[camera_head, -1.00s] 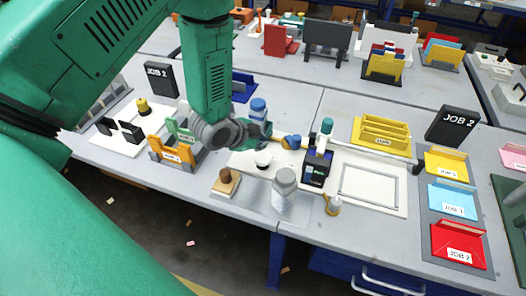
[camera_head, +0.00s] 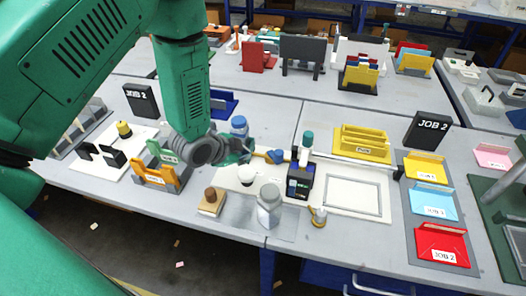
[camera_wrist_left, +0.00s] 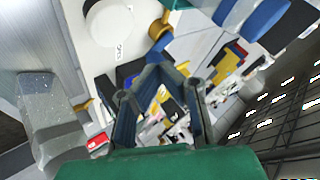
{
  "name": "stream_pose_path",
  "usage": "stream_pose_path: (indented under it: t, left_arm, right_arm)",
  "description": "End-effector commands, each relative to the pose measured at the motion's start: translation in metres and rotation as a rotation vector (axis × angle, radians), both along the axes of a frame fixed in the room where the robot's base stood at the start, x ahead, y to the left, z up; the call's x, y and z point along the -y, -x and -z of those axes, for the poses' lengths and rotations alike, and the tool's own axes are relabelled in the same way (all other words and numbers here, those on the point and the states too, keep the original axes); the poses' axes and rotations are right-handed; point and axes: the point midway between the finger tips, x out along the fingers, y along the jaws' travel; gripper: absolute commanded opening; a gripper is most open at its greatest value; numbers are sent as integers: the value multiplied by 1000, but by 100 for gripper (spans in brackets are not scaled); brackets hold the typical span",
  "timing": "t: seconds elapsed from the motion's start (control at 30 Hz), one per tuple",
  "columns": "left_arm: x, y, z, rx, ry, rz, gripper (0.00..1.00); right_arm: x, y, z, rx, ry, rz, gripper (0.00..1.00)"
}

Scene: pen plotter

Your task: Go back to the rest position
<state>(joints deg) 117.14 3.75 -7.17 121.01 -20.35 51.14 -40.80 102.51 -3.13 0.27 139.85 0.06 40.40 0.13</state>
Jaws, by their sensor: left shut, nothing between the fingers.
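My left arm comes in from the left and reaches down over the bench. Its gripper (camera_head: 236,152) is shut and empty, close to a blue-capped bottle (camera_head: 239,125) in the head view. In the left wrist view the two fingers (camera_wrist_left: 157,70) meet near the middle with nothing between them. The pen plotter's dark unit (camera_head: 300,181), with a green top (camera_head: 307,139), stands right of the gripper on a pale base plate (camera_head: 342,209). A blue knob (camera_head: 275,156) sits between gripper and unit. My right gripper is not in view.
A grey jar (camera_head: 269,206) and a brown-knobbed block (camera_head: 211,203) stand at the front. An orange holder (camera_head: 160,177) stands left of the gripper. A yellow tray (camera_head: 362,144) and colored JOB folders (camera_head: 442,246) are at right. The floor in front is clear of large objects.

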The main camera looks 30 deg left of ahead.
Motion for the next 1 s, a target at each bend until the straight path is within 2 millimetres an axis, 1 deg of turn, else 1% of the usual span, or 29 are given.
stream_pose_path:
  t: [0.17,0.27,0.37,0.4,0.47,0.5,0.57,0.6,0.73,0.77,0.8,0.87,0.9,1.0]
  left_arm:
    - [0,1,1,-3,2,-2,0]
    - [2,15,12,-47,25,-36,0]
    - [5,53,37,-158,86,-139,0]
    - [7,74,50,-219,118,-199,0]
    - [10,112,68,-320,164,-306,0]
    - [12,138,78,-387,192,-381,0]
    - [15,173,90,-475,222,-487,0]
    - [16,196,96,-529,236,-554,0]
    - [21,262,106,-677,262,-756,0]
    - [22,276,107,-706,265,-799,0]
    - [23,295,107,-746,265,-859,0]
    - [25,323,106,-802,261,-948,0]
    - [26,324,116,-803,263,-963,0]
    - [28,316,142,-786,259,-935,0]
  right_arm:
    - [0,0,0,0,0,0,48]
    - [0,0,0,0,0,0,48]
    - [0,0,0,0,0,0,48]
    - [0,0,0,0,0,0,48]
    - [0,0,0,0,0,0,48]
    - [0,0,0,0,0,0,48]
    - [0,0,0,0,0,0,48]
    - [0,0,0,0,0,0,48]
    - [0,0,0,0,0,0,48]
    - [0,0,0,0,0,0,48]
    - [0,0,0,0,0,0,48]
    - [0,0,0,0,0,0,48]
    - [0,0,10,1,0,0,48]
    - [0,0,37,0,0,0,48]
